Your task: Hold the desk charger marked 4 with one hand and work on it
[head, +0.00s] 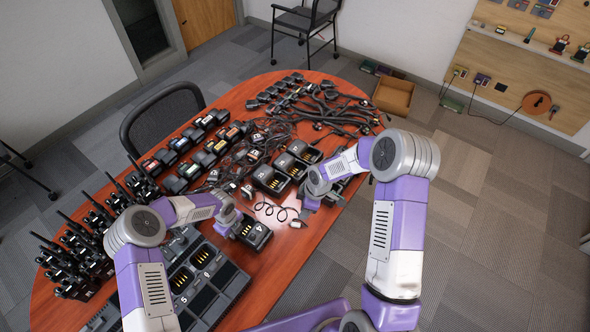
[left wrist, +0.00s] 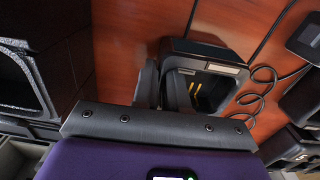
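The desk charger marked 4 (head: 257,238) is a black single-pocket box near the table's front edge; its pocket with gold contacts also shows in the left wrist view (left wrist: 233,92). My left gripper (head: 236,226) is at the charger's left side. In the left wrist view its two dark fingers (left wrist: 163,88) stand close together, one outside the charger's left wall and one at the pocket side, so it looks shut on that wall. My right gripper (head: 304,213) hangs over the table to the right of the charger, apart from it; its finger opening is not clear.
A multi-pocket charger marked 5 and 6 (head: 208,302) lies in front left. Radios (head: 82,245) stand at the left edge. More desk chargers (head: 270,179) sit behind. A coiled cable (head: 278,208) lies beside charger 4. Cables (head: 330,110) crowd the far end.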

